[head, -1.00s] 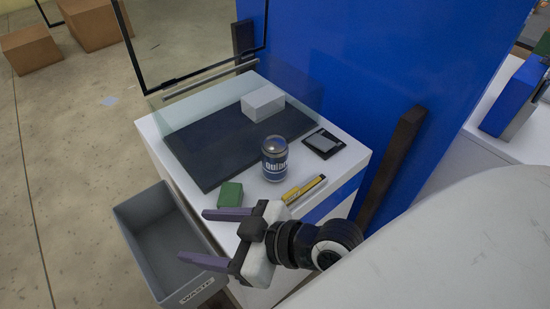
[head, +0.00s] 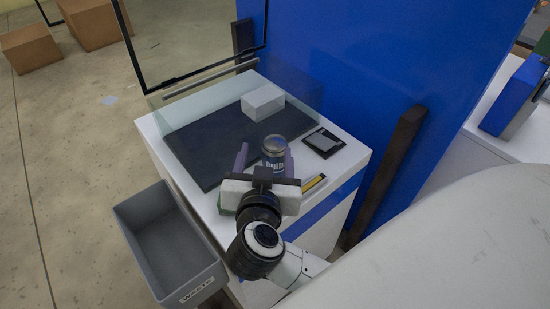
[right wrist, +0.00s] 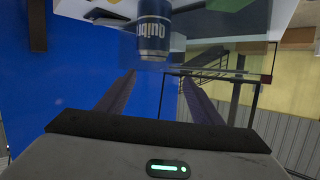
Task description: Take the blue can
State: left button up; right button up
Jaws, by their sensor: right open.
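The blue can (head: 274,152), with a silver top and a white-lettered label, stands upright on the white table beside the black mat. My right gripper (head: 265,158) is open, its two purple fingers pointing toward the can. In the head view the fingertips show to the left and right of the can, and the gripper hides its lower part. In the right wrist view the can (right wrist: 153,33) appears ahead, between the lines of the fingers, and looks beyond their tips. I cannot tell whether a finger touches it. My left gripper is not in view.
A white box (head: 263,102) sits on the black mat (head: 207,160). A black-and-grey device (head: 324,143) lies right of the can. A yellow item (head: 314,184) and a mostly hidden green block (head: 226,203) are near the gripper. A glass pane stands over the mat. A grey waste bin (head: 172,240) is left.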

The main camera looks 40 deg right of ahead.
aim_at(273, 155)
jog(key=shift+n+g, duration=0.3)
jog(key=shift+g, duration=0.5)
jog(key=d+f, duration=0.1)
jog(key=w+f, duration=0.1)
jog(key=d+f, duration=0.1)
jog(key=f, duration=0.1)
jog(key=shift+w+d, duration=0.3)
jog(key=shift+w, duration=0.1)
jog(key=shift+f+x, duration=0.2)
jog(key=shift+x, duration=1.3)
jog(key=shift+f+x, duration=0.15)
jog(key=shift+x, duration=1.35)
jog(key=shift+s, duration=0.15)
jog(key=c, duration=1.1)
